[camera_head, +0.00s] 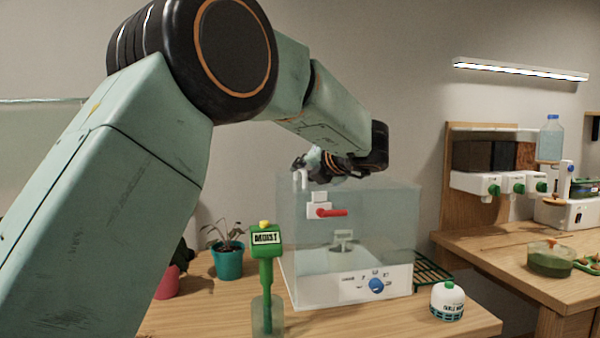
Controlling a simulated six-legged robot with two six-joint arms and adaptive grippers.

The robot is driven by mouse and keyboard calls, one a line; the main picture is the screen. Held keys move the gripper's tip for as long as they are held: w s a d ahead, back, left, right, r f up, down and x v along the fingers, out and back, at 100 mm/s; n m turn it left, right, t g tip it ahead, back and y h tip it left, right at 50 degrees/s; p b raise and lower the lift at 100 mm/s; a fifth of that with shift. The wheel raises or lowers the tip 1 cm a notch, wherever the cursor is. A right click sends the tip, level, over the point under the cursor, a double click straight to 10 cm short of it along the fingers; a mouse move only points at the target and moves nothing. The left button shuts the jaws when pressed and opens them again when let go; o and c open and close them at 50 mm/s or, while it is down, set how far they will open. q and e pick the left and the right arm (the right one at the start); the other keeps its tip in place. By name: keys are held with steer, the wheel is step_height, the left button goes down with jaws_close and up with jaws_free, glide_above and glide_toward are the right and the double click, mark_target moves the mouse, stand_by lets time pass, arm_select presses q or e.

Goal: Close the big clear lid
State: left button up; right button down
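The big clear lid (385,215) is a see-through, bluish box shape above a white base (312,292) with a blue dial (376,285). A white bracket with a red handle (331,212) shows on the lid. I cannot tell whether the lid sits fully down on the base. My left gripper (312,172) is at the lid's top edge, above the red handle. It is small, dark and partly hidden by its own wrist, so its opening and any contact with the lid are unclear. My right gripper is not in view.
A green moisture meter (266,256) stands in a clear holder in front of the lid's left side. A teal plant pot (228,262) is to the left. A white, green-capped pot (447,301) stands at the right front. Another wooden table (490,250) is at the right.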

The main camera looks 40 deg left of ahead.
arm_select(q)
steer(key=v, duration=0.9)
steer(key=shift+s+d+r, duration=0.1)
steer(key=shift+s+d, duration=0.05)
steer(key=shift+d, duration=0.05)
